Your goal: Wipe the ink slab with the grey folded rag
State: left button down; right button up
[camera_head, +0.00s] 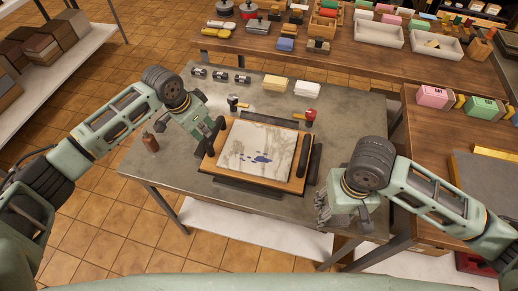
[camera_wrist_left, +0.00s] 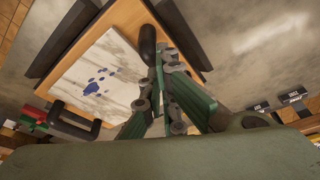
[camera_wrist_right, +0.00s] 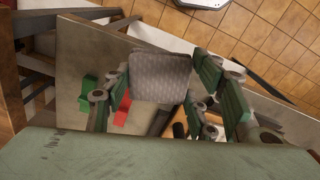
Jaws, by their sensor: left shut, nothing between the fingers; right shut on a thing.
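The ink slab (camera_head: 262,143) lies on a wooden board (camera_head: 235,176) in the middle of the grey table, pale and streaked with several dark blue spots. The slab (camera_wrist_left: 95,75) and its spots also show in the left wrist view. My left gripper (camera_head: 212,150) is shut and empty at the board's left side, by a black handle (camera_wrist_left: 148,42); I cannot tell whether they touch. My right gripper (camera_head: 324,212) is at the table's front right, off the board. In the right wrist view it is shut on the grey folded rag (camera_wrist_right: 160,78). In the head view the rag is not clear.
A second black bar (camera_head: 309,156) runs along the board's right side. A brown bottle (camera_head: 150,143) stands at the table's left. Behind the board are a red-headed tool (camera_head: 310,117), cream blocks (camera_head: 275,84) and metal weights (camera_head: 220,76). The table's front left is clear.

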pick_arm(q)
jog(key=shift+f, duration=0.7)
pick_arm(e)
jog(key=shift+f, duration=0.2)
